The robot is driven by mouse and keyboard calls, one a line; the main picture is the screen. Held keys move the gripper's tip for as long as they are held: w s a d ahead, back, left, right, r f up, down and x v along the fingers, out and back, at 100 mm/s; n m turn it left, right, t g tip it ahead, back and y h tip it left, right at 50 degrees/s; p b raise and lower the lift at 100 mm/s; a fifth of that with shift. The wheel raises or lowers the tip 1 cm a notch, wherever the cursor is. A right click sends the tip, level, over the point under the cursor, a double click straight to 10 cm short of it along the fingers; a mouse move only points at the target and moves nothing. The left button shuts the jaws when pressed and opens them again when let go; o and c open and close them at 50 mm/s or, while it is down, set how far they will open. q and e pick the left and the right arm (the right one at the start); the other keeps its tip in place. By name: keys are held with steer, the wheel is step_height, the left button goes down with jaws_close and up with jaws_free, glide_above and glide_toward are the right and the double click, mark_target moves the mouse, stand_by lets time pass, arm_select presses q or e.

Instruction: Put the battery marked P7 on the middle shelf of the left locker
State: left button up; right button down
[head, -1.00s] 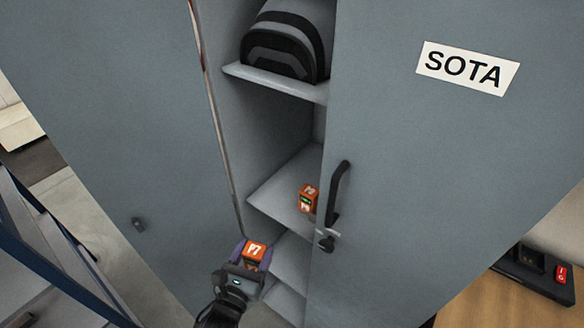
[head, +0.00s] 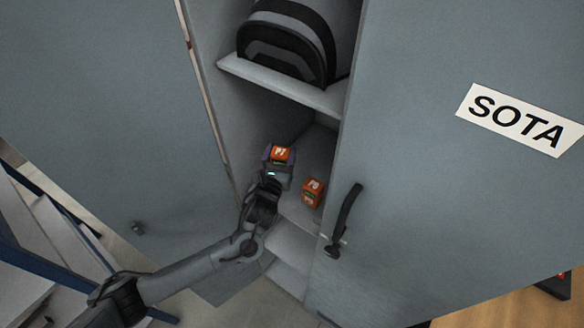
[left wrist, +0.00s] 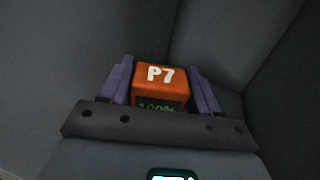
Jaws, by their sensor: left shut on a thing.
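The orange battery marked P7 (head: 280,154) is held by my left gripper (head: 279,158), inside the open locker at the middle shelf's level. In the left wrist view the P7 battery (left wrist: 160,84) sits between the two purple fingers (left wrist: 160,88), which are shut on it. A lit display shows on its front. I cannot tell whether it touches the shelf. The middle shelf (head: 297,212) shows partly below and right of the gripper. The locker's opened left door (head: 95,90) stands at left. My right gripper is not in view.
Another orange battery (head: 313,192) stands on the middle shelf, right of my gripper. A black and grey bag or helmet (head: 285,45) sits on the upper shelf (head: 285,88) above. The door marked SOTA (head: 440,190), with a black handle (head: 345,215), covers the right side.

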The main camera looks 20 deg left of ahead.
arm_select(q)
steer(key=shift+f+b, duration=0.35)
steer(key=shift+f, duration=3.05)
steer(key=shift+f, duration=0.15)
steer(key=o, duration=1.3)
